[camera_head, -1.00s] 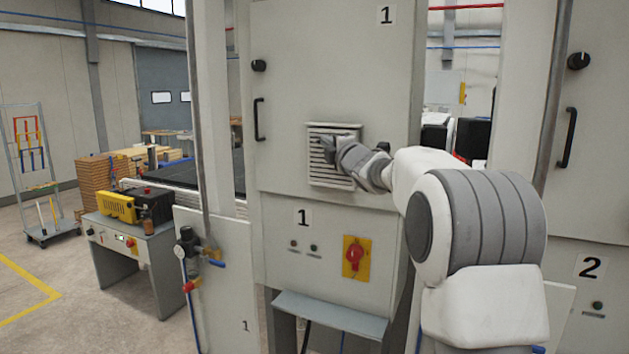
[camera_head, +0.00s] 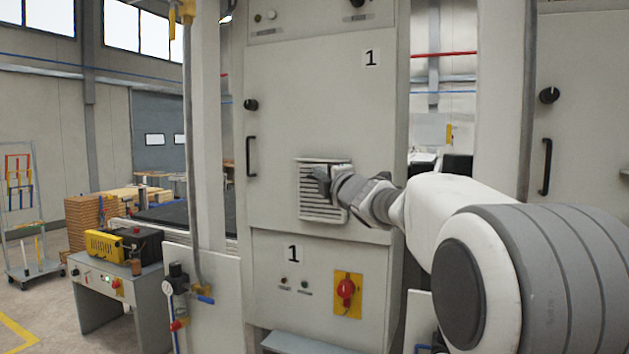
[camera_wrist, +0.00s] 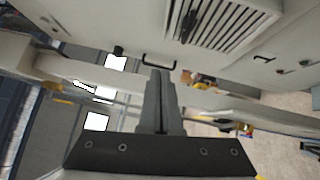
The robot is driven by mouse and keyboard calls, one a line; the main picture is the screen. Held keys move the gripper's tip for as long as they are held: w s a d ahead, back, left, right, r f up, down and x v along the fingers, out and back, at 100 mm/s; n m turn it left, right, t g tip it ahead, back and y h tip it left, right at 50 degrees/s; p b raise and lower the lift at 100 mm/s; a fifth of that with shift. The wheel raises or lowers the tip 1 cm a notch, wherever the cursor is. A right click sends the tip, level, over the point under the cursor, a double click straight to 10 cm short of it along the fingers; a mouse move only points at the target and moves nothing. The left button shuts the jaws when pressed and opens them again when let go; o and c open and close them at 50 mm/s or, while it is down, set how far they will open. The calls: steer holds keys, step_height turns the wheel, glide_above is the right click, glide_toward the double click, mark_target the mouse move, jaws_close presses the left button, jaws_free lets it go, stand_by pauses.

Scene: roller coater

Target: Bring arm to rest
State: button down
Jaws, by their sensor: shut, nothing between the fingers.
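My arm reaches in from the right in the head view, stretched out toward cabinet 1 (camera_head: 300,120). My gripper (camera_head: 320,178) is at the arm's far end, in front of the cabinet's vent grille (camera_head: 322,208). Whether it touches the grille cannot be told from the head view. In the wrist view my gripper (camera_wrist: 160,75) is shut, its two grey fingers together and nothing between them. The wrist view is rolled over, with the grille (camera_wrist: 225,22) at the top and the black door handle (camera_wrist: 158,64) beyond the fingertips.
A red rotary switch on a yellow plate (camera_head: 347,290) sits below the grille. A second cabinet with a black handle (camera_head: 546,167) stands at the right. A bench with a yellow device (camera_head: 104,243) and a wheeled rack (camera_head: 22,215) stand at the left. Floor between them is open.

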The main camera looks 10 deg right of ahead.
steer(key=s+d+f+m+g+h, duration=0.1)
steer(key=s+f+m+g+h, duration=0.1)
steer(key=s+f+m, duration=0.3)
steer(key=s+d+f+m+g+h, duration=0.15)
steer(key=s+m, duration=0.25)
steer(key=s, duration=0.4)
steer(key=s+f+m+g+h, duration=0.2)
steer(key=s+f+m, duration=0.15)
steer(key=s, duration=0.25)
steer(key=s+a+f+m+g+y, duration=0.1)
steer(key=s+a+f+m+g, duration=0.2)
steer(key=s+f, duration=0.6)
steer(key=s+a+f+m+g+y, duration=0.1)
steer(key=s+a+f+m+g, duration=0.2)
steer(key=s+f, duration=0.6)
steer(key=s+m+g, duration=0.2)
steer(key=s, duration=0.4)
steer(key=shift+s+a+f+m, duration=0.2)
steer(key=shift+s+a+m, duration=0.15)
steer(key=shift+s, duration=0.05)
steer(key=shift+y, duration=0.25)
